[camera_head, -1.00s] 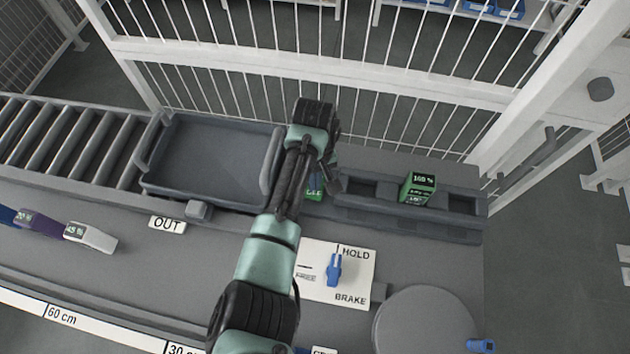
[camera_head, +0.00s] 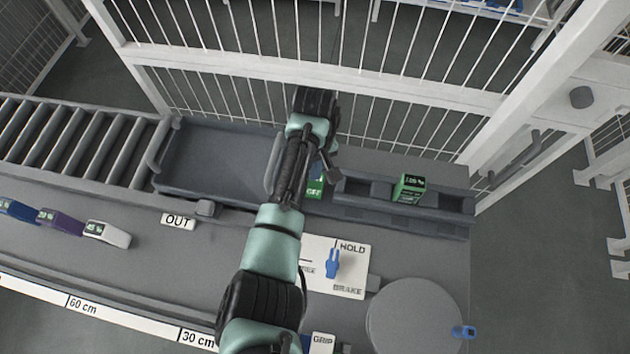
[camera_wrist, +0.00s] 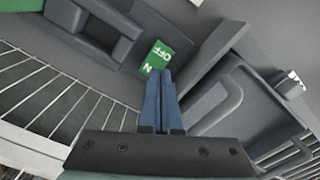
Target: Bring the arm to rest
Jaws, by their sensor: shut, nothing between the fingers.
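My arm reaches from the bottom of the head view up over the grey bench. My gripper shows in the wrist view (camera_wrist: 160,75), its two blue fingers pressed together with nothing between them. In the head view the arm hides most of it. The label also shows beside the arm in the head view (camera_head: 315,188). I cannot tell whether the fingertips touch anything.
A grey tray (camera_head: 160,190) stands left of my arm, beside a roller conveyor (camera_head: 85,140). A green block (camera_head: 409,188) with a display sits in the slotted rack (camera_head: 355,207) to the right. A HOLD/BRAKE panel (camera_head: 352,285) with a blue lever (camera_head: 332,263) lies close to the arm. A white fence (camera_head: 300,70) stands behind.

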